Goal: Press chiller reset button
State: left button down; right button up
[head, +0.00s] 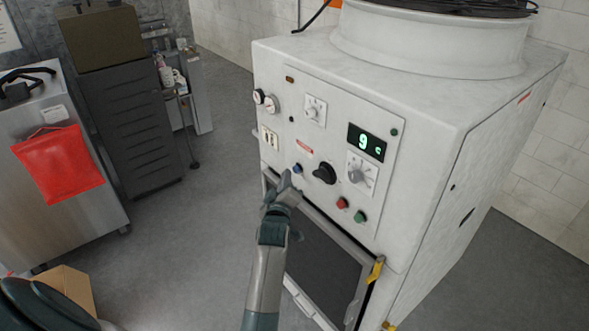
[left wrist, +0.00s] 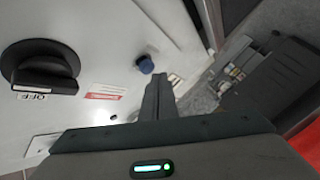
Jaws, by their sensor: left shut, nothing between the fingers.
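The chiller (head: 420,130) is a large white cabinet with a control panel facing me. A small blue button (head: 297,169) sits on the panel, left of a black rotary knob (head: 325,173); which button is the reset cannot be read. My left gripper (head: 285,180) is shut and empty, just below and left of the blue button in the head view. In the left wrist view the blue button (left wrist: 146,65) is just beyond the shut fingertips (left wrist: 158,78), slightly to their left. Contact cannot be told. My right gripper is not in view.
A dark grille (head: 322,255) lies below. A steel cabinet with a red pouch (head: 60,167) stands left; open floor lies between.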

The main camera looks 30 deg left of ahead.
pick_arm(q)
jog(key=shift+s+a, duration=0.1)
jog(key=shift+s, duration=0.1)
dwell(0.3)
jog(key=s+p, duration=0.1)
jog(key=s+a, duration=0.1)
jog(key=s, duration=0.1)
jog(key=s+p, duration=0.1)
jog(key=shift+s+a+p, duration=0.25)
jog(key=shift+a+p, duration=0.1)
jog(key=shift+a, duration=0.05)
dwell(0.7)
